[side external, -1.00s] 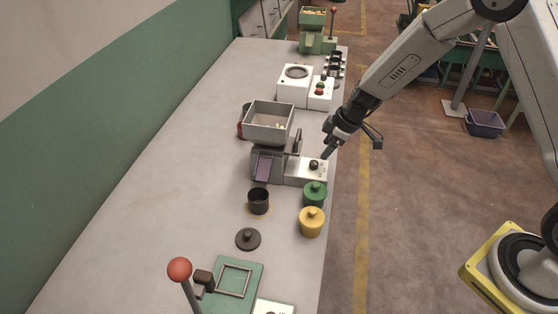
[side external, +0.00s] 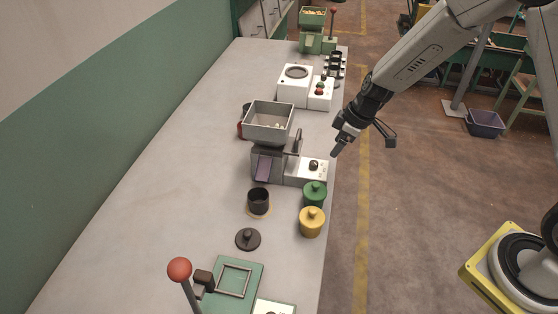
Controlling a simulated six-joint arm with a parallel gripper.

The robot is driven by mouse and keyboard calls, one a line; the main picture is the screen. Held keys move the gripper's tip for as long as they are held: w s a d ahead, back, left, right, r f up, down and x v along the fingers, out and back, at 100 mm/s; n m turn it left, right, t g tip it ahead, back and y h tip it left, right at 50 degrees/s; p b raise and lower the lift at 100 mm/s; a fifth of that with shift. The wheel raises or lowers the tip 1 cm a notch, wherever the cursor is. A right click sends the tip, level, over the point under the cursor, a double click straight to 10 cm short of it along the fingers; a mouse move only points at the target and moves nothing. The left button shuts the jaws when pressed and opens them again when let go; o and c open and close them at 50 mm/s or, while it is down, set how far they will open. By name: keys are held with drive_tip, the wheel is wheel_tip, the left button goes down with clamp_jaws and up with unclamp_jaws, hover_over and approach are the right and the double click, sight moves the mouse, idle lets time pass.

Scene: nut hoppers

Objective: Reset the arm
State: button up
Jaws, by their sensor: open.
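My gripper (side external: 337,148) hangs at the right edge of the workbench, just right of the grey nut hopper (side external: 269,124). It is open and empty, and no object is between its fingers. Below and left of it is the hopper's white control box with a dark knob (side external: 314,166). The gap between my gripper and the box cannot be judged exactly, but they look apart. The grey hopper holds a few pale nuts, and a purple chute (side external: 264,168) slopes down from its front.
A black cup (side external: 258,201), a dark lid (side external: 248,239), a green lidded pot (side external: 314,194) and a yellow one (side external: 312,222) stand on the workbench (side external: 170,170). A red-ball lever (side external: 180,269) rises in front. A white machine (side external: 294,86) and a green hopper (side external: 312,32) stand farther back. The bench's left side is clear.

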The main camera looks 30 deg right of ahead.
drive_tip(key=s+r+m+h, duration=0.1)
drive_tip(key=s+r+m, duration=0.2)
drive_tip(key=s, duration=0.5)
drive_tip(key=s+d+r+m+h, duration=0.1)
drive_tip(key=s+r+m, duration=0.2)
drive_tip(key=s, duration=0.6)
drive_tip(key=shift+s+d+r+m+h, duration=0.15)
drive_tip(key=shift+m+h, duration=0.15)
drive_tip(key=shift+m, duration=0.4)
